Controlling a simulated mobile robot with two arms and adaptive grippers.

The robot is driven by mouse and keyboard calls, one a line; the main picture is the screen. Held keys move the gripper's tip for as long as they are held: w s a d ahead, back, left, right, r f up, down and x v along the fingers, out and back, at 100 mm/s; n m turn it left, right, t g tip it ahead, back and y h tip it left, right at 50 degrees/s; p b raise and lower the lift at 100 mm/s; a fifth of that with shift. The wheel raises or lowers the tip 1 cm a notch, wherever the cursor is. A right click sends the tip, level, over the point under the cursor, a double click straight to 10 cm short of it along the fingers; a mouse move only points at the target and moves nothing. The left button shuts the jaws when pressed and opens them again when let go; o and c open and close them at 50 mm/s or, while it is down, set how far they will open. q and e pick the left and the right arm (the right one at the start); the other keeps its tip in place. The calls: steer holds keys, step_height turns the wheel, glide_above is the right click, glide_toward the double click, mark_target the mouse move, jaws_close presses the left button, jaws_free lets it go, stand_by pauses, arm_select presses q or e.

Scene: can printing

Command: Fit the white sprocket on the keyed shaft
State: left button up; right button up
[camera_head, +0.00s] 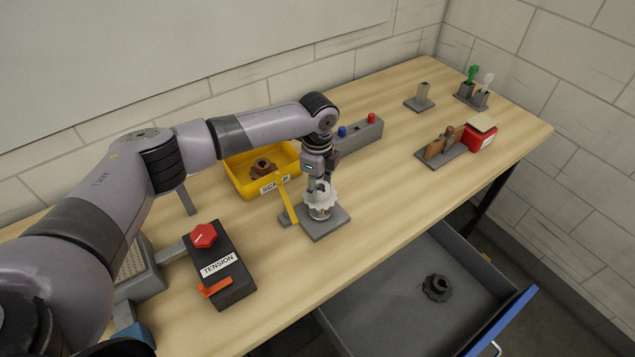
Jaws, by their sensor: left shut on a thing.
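The white sprocket (321,199) is at the grey base plate (327,225) in the middle of the table. My left gripper (318,184) points straight down and is shut on the white sprocket. The sprocket sits level above a short silvery cylindrical part (320,213) on the plate. The keyed shaft is hidden by the sprocket and the gripper, so I cannot tell how far the sprocket is down on it. My right gripper is not in view.
A yellow scrap bin (235,180) holds a brown sprocket (263,168). A yellow lever (288,206) stands close left of the plate. The black tension box (232,284) is front left. An open drawer (380,312) holds a dark sprocket (437,288). The table's right part has free room.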

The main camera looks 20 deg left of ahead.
arm_select(q)
steer(key=shift+f, duration=0.25)
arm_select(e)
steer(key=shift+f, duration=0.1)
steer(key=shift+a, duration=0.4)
arm_select(q)
steer(key=shift+p, duration=0.3)
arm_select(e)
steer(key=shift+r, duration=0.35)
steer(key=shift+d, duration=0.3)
arm_select(q)
steer(key=shift+p, duration=0.55)
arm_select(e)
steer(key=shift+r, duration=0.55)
arm_select(q)
steer(key=shift+f, duration=0.3)
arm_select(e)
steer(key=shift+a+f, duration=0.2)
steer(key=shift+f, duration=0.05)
